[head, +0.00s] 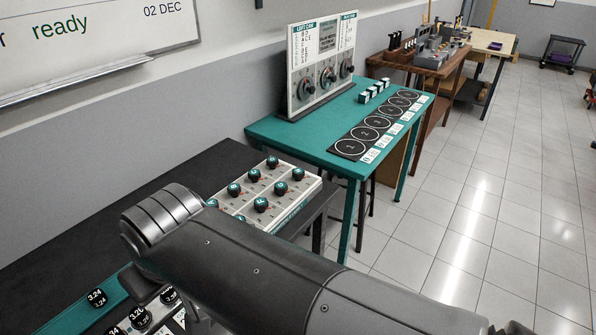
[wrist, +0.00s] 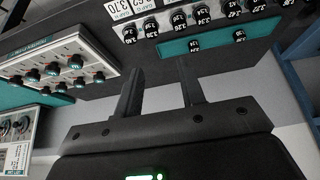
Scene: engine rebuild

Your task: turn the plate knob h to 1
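The knob plate is a white box (head: 312,185) on the dark bench, with several black knobs in rows that carry teal lettered caps. The letters are too small to read surely, so I cannot tell which one is knob h, and my arm hides the near part of the box. The same white box (wrist: 98,45) shows at the left in the wrist view, with its knobs (wrist: 76,62). My gripper (wrist: 158,72) is open and empty, its two fingers apart, some way to the side of the box. In the head view my arm hides most of the gripper.
A teal table (head: 290,135) beyond bears an upright dial panel (head: 302,65) and a black mat with numbered circles (head: 350,147).

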